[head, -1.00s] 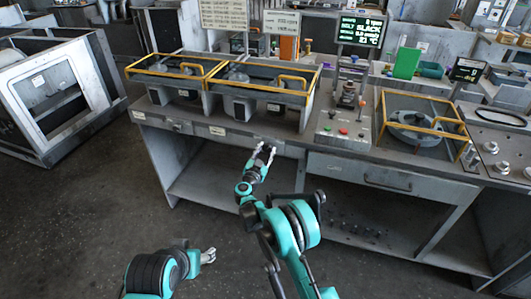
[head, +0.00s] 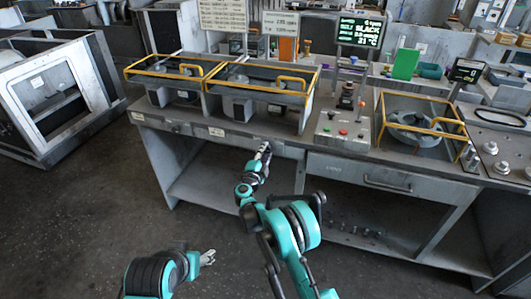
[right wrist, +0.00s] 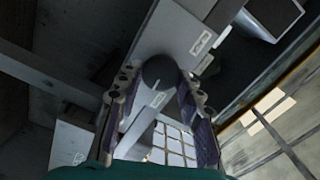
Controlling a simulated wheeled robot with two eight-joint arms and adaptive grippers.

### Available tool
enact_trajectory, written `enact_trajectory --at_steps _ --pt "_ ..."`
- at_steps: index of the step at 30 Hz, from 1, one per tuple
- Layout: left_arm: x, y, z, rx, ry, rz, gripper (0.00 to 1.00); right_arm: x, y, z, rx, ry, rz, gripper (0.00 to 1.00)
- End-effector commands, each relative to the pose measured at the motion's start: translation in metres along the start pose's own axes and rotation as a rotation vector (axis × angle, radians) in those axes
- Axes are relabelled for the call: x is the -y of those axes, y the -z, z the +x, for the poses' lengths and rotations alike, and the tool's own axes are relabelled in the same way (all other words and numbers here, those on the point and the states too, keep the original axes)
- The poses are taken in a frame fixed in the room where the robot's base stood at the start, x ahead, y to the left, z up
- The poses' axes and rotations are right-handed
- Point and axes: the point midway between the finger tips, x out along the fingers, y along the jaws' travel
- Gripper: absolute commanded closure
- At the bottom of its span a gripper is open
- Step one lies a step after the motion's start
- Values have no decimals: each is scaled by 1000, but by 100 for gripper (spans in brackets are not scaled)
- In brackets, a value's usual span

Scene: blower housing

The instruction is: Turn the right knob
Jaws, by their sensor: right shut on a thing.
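My right gripper (head: 264,149) is at the front edge of the grey workbench (head: 335,157), below the right yellow-framed housing. In the right wrist view its two fingers (right wrist: 157,100) sit on either side of a dark round knob (right wrist: 158,70) and are shut on it. The knob juts from a pale panel (right wrist: 178,32) with a small label. In the head view the knob is hidden by the gripper. I cannot tell how far the knob is turned. My left gripper (head: 208,257) is low over the floor, away from the bench, and too small to tell open from shut.
Two yellow-framed housings (head: 290,93) stand on the bench above the right gripper. A button box (head: 344,133) stands to their right, then another yellow-framed unit (head: 420,123). A drawer (head: 385,181) is right of the gripper. The floor (head: 75,220) at left is clear.

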Motion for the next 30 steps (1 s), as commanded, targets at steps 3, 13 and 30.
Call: enact_trajectory --at_steps 3,13,30 --pt "0 0 0 0 0 0 43 0 1 1 -1 0 96 93" --pt "0 0 0 0 0 0 43 -1 1 1 -1 0 299 93" --pt "0 0 0 0 0 0 43 -2 1 1 -2 0 383 93"
